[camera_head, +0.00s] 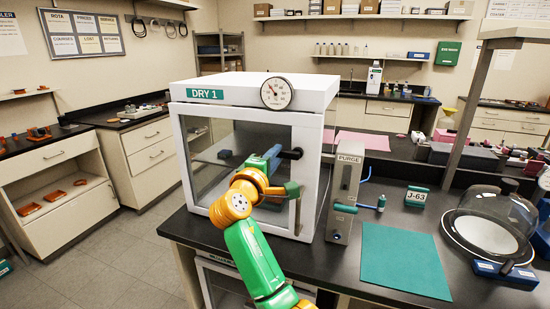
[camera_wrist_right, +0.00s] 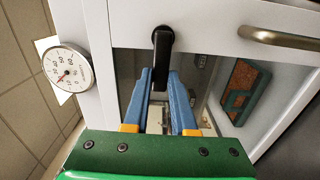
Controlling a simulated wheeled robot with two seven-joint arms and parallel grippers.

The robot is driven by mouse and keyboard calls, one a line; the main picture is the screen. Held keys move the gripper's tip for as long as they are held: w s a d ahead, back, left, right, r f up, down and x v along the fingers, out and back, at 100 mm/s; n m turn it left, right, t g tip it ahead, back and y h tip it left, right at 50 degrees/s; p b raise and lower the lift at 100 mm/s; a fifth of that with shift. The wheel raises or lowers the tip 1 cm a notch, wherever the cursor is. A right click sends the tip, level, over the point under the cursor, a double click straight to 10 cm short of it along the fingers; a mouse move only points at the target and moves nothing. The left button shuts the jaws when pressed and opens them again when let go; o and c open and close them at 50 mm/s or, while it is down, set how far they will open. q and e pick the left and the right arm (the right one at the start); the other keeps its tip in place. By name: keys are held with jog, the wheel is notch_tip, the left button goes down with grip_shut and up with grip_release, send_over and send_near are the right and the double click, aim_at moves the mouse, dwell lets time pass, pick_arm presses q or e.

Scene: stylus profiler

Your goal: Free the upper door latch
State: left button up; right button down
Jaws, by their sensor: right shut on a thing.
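The dry cabinet labelled DRY 1 (camera_head: 255,88) stands on the dark bench in the head view, with its glass-fronted door (camera_head: 205,150) closed. In the right wrist view the latch (camera_wrist_right: 163,42) extends from the white frame down between my blue fingers. My right gripper (camera_head: 275,151) is shut on the latch; its fingertips (camera_wrist_right: 161,78) lie on either side of the latch's free end. My left gripper is not in view.
A round gauge (camera_head: 277,93) is on the cabinet's top front edge. A PURGE panel (camera_head: 343,190) stands close to its right. A green mat (camera_head: 403,260) and a glass dome (camera_head: 490,222) are farther right. A metal handle (camera_wrist_right: 280,38) shows in the wrist view.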

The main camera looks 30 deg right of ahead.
jog(key=c, duration=0.8)
grip_release()
jog(key=shift+r, duration=0.2)
jog(key=shift+o, duration=0.4)
jog(key=shift+w+f, duration=0.1)
jog(key=shift+f, duration=0.05)
jog(key=b+v, duration=0.3)
jog(key=v, duration=0.4)
jog(key=shift+d, duration=0.1)
